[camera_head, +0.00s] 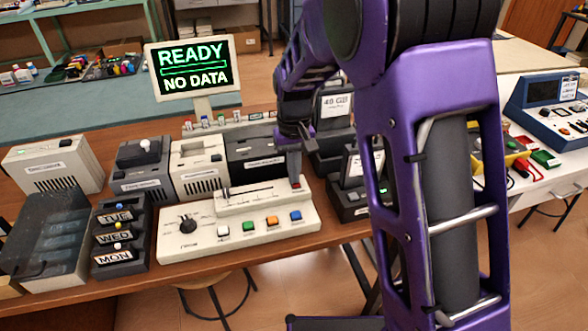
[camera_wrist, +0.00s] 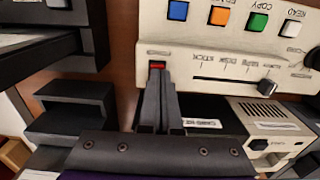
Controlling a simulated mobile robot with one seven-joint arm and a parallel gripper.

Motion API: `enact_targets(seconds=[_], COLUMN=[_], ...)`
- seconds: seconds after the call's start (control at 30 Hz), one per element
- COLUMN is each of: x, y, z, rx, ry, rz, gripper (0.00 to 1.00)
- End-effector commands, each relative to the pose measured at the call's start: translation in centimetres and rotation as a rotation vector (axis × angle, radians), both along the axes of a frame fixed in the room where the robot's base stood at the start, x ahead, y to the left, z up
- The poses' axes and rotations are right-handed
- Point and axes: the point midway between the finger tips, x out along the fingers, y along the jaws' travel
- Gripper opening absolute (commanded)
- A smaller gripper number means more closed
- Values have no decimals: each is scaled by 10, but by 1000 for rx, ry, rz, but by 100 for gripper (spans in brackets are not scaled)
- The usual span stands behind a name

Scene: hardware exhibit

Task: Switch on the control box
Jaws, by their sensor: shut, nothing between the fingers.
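The control box (camera_head: 240,225) is a cream sloped panel near the table's front edge, with a dark knob, white, green, orange and blue buttons, and a raised back part with a slider. It also shows in the wrist view (camera_wrist: 225,50). A small red switch (camera_wrist: 157,65) sits at the end of the raised part, near the slider slot. My gripper (camera_head: 294,174) is shut and empty, its fingertips pointing down at the red switch. In the wrist view the fingertips (camera_wrist: 160,82) are right at the switch and cover part of it; I cannot tell whether they touch it.
A screen (camera_head: 194,68) reading "READY" and "NO DATA" stands behind the box. Grey and cream units (camera_head: 199,168) stand close behind it. Day-labelled dark holders (camera_head: 120,240) are at left. A dark unit (camera_head: 352,190) stands at right, close to my arm.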

Motion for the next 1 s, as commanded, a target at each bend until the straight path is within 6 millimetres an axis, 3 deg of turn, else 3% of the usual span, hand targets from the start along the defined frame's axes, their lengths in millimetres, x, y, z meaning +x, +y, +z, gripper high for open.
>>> enact_targets(seconds=[0.57,1.0], x=[-9,7], y=[-3,2], z=[-15,-13], rx=[-4,-2], ry=[13,6], rz=[-1,1], gripper=[0,0])
